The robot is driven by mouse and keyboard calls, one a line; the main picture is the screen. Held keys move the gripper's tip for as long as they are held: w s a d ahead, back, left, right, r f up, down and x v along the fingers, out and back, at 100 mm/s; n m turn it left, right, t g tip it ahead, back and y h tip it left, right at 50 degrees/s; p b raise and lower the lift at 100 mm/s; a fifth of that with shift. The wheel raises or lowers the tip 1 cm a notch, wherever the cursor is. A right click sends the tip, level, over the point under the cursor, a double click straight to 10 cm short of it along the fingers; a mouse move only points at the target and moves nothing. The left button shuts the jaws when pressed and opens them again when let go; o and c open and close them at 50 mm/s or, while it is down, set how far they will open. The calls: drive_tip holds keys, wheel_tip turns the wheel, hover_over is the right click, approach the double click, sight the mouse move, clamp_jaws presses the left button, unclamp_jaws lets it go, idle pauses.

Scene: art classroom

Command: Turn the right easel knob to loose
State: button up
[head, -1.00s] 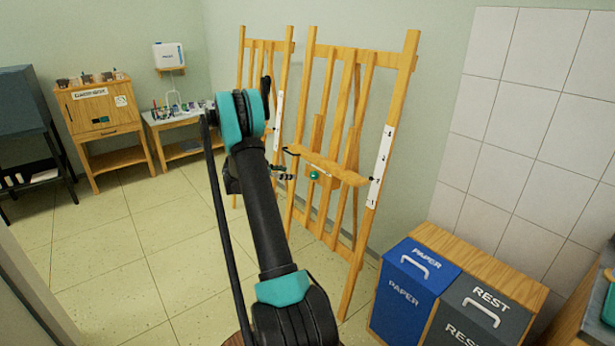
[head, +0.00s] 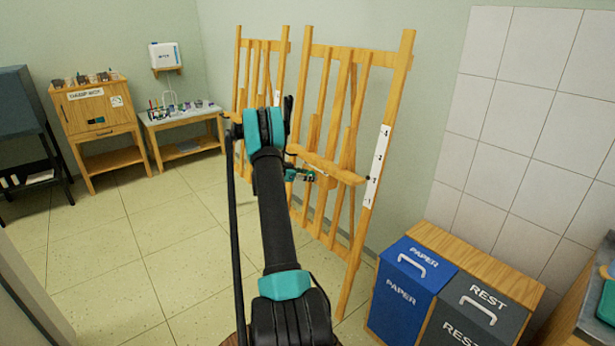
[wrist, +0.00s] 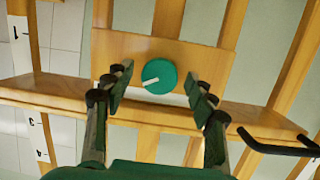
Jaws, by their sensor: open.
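The round green knob (wrist: 160,76) of the right easel (head: 384,120) shows in the wrist view on a wooden crosspiece, with a white pointer line toward the left and slightly down. My gripper (wrist: 158,84) is open, one dark finger to the left of the knob and one to the right. There is a visible gap on both sides, and nothing is held. How far the fingertips are from the knob in depth I cannot tell. In the head view my gripper (head: 303,174) is at the easel's ledge, and I cannot clearly tell the knob from it.
The left easel (head: 240,70) stands just beside, behind my arm. A wooden ledge (wrist: 60,88) crosses the right easel near the knob, with a black hook-like bar (wrist: 275,148) at one end. Blue paper (head: 405,290) and grey rest bins stand at the right. The left floor is clear.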

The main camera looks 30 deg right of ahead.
drive_tip(key=c, duration=1.2)
drive_tip(key=shift+o, duration=0.2)
drive_tip(key=shift+w+a+f+n+g+h, duration=0.25)
drive_tip(key=shift+n+h, duration=0.45)
drive_tip(key=shift+n, duration=3.05)
drive_tip(key=shift+s+d+f+n+g+h, duration=0.1)
drive_tip(key=shift+s+d+n+g+h, duration=0.4)
drive_tip(key=shift+n, duration=3.3)
drive_tip(key=shift+w+a+f+n+g+h, duration=0.15)
drive_tip(key=shift+w+a+n+h, duration=0.5)
drive_tip(key=shift+n, duration=3.1)
drive_tip(key=shift+s+d+h, duration=0.25)
